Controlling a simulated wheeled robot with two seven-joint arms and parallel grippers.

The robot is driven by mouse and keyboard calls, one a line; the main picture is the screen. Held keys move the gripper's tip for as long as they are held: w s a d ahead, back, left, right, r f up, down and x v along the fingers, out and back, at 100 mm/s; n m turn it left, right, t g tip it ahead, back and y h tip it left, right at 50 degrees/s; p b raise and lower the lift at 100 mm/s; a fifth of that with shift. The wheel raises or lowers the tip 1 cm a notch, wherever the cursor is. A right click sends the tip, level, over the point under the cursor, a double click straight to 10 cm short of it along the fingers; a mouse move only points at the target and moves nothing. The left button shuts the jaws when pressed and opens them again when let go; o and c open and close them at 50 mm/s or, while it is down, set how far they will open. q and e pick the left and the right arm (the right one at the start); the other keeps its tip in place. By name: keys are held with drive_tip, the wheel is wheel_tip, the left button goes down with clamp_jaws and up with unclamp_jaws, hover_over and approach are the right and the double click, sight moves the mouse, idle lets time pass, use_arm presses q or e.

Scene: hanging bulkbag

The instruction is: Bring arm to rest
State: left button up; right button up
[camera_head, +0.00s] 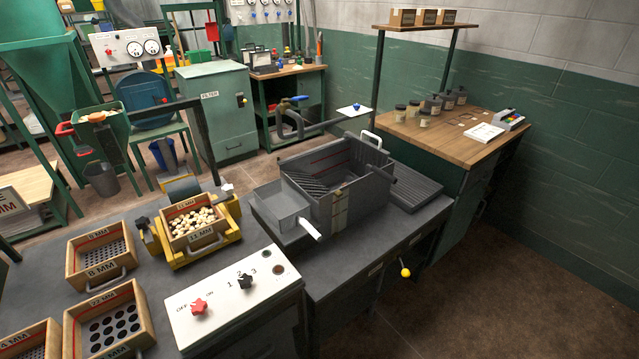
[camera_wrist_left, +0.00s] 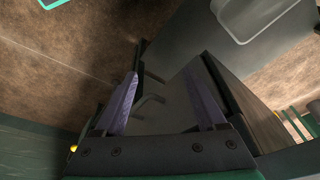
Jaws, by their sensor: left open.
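My left gripper (camera_wrist_left: 162,78) shows only in the left wrist view. Its two purple-lined fingers stand apart, and nothing is held between them. Dark grey panels and brown floor (camera_wrist_left: 75,50) lie beyond the fingers; I cannot tell exactly which piece of furniture the panels belong to. Neither of my arms is clearly seen in the head view, and my right gripper is in no view.
In the head view, a grey bench carries a dark metal box (camera_head: 345,205), a white control panel (camera_head: 235,298), a yellow-framed sieve stand (camera_head: 160,255) and several wooden sieve trays. A wooden-topped bench (camera_head: 430,138) stands at right. Brown floor (camera_head: 500,285) is clear at lower right.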

use_arm(q)
drive_tip(key=s+f+g, duration=0.1)
drive_tip(key=s+f, duration=0.2)
drive_tip(key=f, duration=0.4)
drive_tip(key=s+f, duration=0.4)
drive_tip(key=f, duration=0.4)
drive_tip(key=s+a+f, duration=0.3)
drive_tip(key=s+f, duration=0.5)
drive_tip(key=s, duration=0.4)
drive_tip(key=shift+s+a+f+g, duration=0.15)
drive_tip(key=shift+s+f+g, duration=0.15)
drive_tip(key=shift+s+g, duration=0.1)
